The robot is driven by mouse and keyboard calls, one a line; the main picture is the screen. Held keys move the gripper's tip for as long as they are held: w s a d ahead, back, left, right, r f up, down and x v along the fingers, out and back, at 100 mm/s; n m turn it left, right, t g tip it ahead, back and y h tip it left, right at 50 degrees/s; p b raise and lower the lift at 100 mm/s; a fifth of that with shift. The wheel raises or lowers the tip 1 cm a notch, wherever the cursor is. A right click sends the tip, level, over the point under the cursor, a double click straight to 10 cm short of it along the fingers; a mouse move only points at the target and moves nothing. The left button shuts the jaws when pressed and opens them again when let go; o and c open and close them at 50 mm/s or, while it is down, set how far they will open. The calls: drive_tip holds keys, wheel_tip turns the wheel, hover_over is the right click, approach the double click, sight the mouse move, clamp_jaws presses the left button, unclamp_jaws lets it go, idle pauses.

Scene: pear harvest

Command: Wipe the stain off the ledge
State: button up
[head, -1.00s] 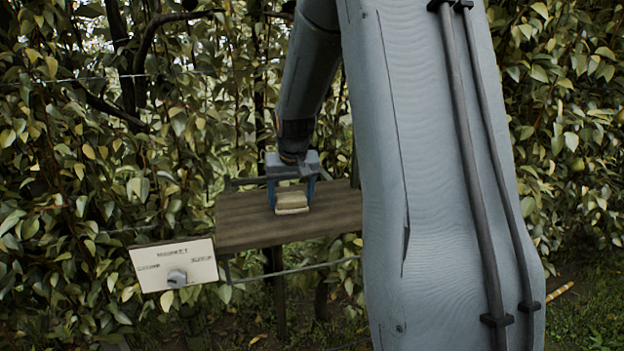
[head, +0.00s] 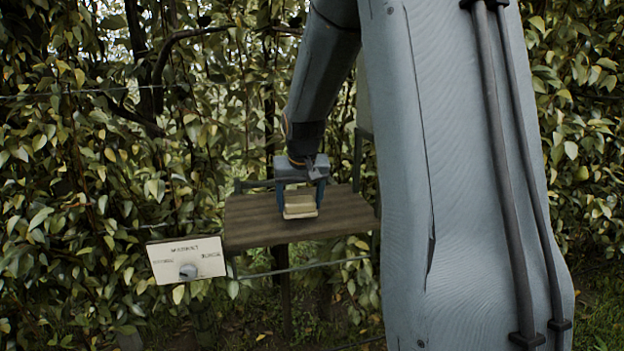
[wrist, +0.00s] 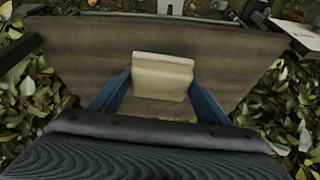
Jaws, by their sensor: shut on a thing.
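The ledge (head: 250,222) is a brown wooden board in front of the hedge. My gripper (head: 301,203) is over the ledge with its blue fingers pointing down, one on each side of a cream block like a sponge (head: 300,208). The wrist view also shows the sponge (wrist: 162,72) between the fingers, over the bare ledge (wrist: 85,50). It appears to be at the board's surface, but contact is hard to tell. I cannot make out a clear stain; the sponge and gripper hide part of the board.
A white panel (head: 208,252) with lettering and a grey knob (head: 188,271) is left of the ledge, just below its level. Dense leafy hedge (head: 80,190) stands behind and on both sides. A wire runs below the ledge. My arm covers the right of the head view.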

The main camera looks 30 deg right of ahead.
drive_tip(key=shift+r+p, duration=1.6)
drive_tip(key=shift+r, duration=0.9)
